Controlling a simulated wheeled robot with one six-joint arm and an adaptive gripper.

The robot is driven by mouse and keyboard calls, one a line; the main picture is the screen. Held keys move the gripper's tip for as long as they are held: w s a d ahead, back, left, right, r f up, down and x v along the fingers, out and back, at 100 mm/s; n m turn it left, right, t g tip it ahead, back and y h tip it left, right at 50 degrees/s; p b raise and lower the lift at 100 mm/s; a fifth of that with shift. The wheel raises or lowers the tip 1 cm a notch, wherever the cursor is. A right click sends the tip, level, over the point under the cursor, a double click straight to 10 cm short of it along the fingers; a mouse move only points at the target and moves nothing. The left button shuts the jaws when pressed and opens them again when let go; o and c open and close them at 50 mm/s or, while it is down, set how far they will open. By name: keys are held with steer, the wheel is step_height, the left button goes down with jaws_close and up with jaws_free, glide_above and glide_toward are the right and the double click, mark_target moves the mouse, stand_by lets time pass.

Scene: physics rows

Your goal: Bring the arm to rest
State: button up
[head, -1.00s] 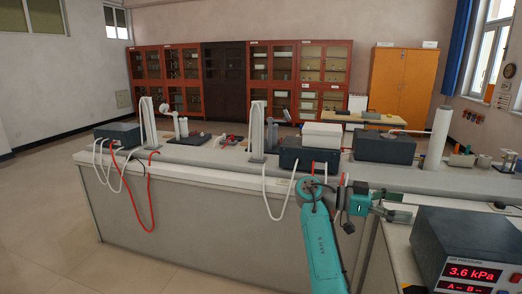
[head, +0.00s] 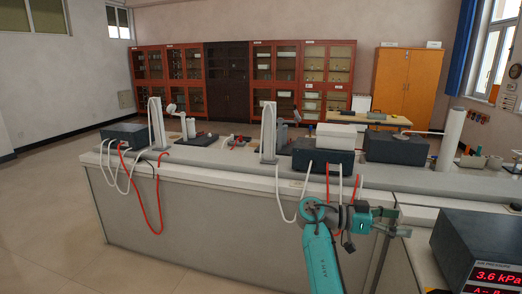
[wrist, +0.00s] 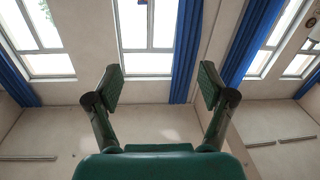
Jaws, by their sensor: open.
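My teal arm rises from the bottom of the head view, and its wrist is bent toward the right. My gripper (head: 397,222) is at the right end of the wrist, in front of the bench edge, and is small in that view. In the wrist view my gripper (wrist: 160,88) has its two fingers wide apart with nothing between them. Beyond the fingers are only a wall, windows and blue curtains.
A long grey bench (head: 230,174) crosses the view, with dark boxes, white stands and red and white hoses on it. A pressure meter (head: 480,255) reading 3.6 kPa stands at the lower right, near my gripper. Open floor (head: 50,230) lies at the left.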

steer(key=s+d+f+n+t+y, duration=0.15)
steer(key=f+n+t, duration=0.3)
steer(key=f, duration=0.75)
steer(key=s+f+n+t+y, duration=0.1)
steer(key=s+f+n+t, duration=0.4)
steer(key=f, duration=0.7)
steer(key=s+a+f+n+t+y, duration=0.2)
steer(key=s+a+f+n+y, duration=0.15)
steer(key=s+f, duration=0.4)
steer(key=s+a+f+n+t+y, duration=0.1)
steer(key=s+a+f+n+y, duration=0.3)
steer(key=f, duration=0.6)
steer(key=s+a+n+t+y, duration=0.1)
steer(key=s+a+y, duration=0.2)
steer(key=s, duration=0.7)
steer(key=s+a+n+t+y, duration=0.2)
steer(key=s+a, duration=0.2)
steer(key=s, duration=0.6)
steer(key=s+a+r+m+t+y, duration=0.1)
steer(key=s+a+r+t+y, duration=0.1)
steer(key=s+r, duration=1.4)
steer(key=shift+a+r+y, duration=0.4)
steer(key=shift+a+r, duration=0.2)
steer(key=shift+r, duration=0.25)
steer(key=shift+t, duration=0.25)
